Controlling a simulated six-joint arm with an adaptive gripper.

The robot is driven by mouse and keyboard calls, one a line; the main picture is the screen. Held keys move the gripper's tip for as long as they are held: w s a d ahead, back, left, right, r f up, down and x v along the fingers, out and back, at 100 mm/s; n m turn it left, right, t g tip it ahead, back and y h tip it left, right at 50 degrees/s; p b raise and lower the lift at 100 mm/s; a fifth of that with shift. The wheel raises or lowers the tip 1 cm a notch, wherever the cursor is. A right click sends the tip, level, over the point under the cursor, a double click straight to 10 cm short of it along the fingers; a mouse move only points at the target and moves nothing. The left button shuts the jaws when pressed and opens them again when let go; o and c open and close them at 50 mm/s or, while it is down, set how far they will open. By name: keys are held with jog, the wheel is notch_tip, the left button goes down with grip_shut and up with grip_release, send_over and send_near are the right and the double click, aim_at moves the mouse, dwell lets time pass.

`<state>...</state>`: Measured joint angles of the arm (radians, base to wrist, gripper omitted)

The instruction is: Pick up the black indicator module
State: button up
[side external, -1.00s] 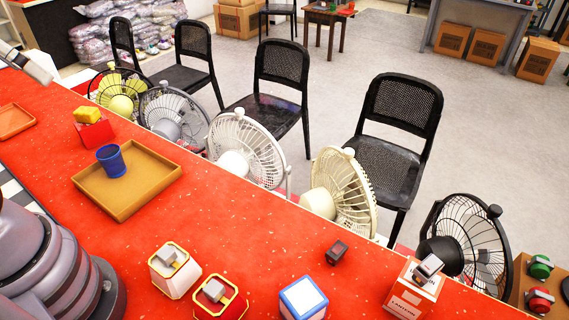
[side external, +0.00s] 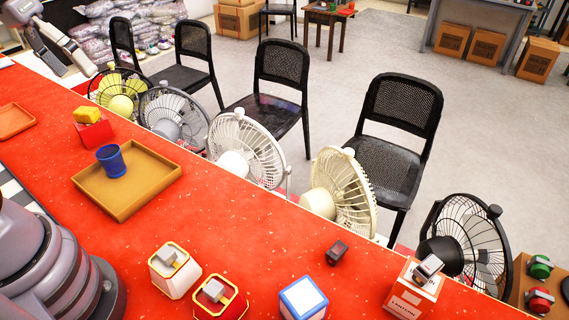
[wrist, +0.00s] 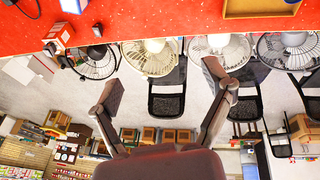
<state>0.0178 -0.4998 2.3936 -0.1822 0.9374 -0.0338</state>
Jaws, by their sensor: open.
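The black indicator module (side external: 337,252) is a small dark block on the red tabletop, between the blue-and-white box and the lantern carton. In the wrist view, a small dark block (wrist: 97,30) near the table edge at the upper left appears to be the same module. My gripper (side external: 76,70) is at the far upper left of the side view, well away from the module, beyond the far table edge. In the wrist view its two fingers (wrist: 161,76) are spread wide with nothing between them.
A lantern carton (side external: 414,292) stands right of the module, a blue-and-white box (side external: 303,298) left of it. Several fans, including a cream one (side external: 343,190), line the far edge. A tan tray (side external: 154,192) holds a blue cup (side external: 111,160). The middle of the red table (side external: 235,225) is clear.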

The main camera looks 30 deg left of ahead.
jog(key=w+d+f+n+g+h, duration=0.4)
jog(key=w+d+f+g, duration=0.15)
jog(key=w+d, duration=0.45)
jog(key=n+h, duration=0.7)
jog(key=n, duration=0.4)
send_over(335, 248)
jog(key=w+a, duration=0.2)
jog(key=a, duration=0.9)
jog(key=shift+g, duration=0.25)
notch_tip(335, 248, down, 27)
jog(key=shift+a+f, duration=0.15)
jog(key=shift+f, duration=0.05)
jog(key=x, duration=0.8)
jog(key=shift+w+f, duration=0.1)
jog(key=shift+f+x, duration=0.2)
jog(key=shift+x, duration=2.8)
jog(key=shift+a, duration=0.15)
jog(key=c, duration=1.1)
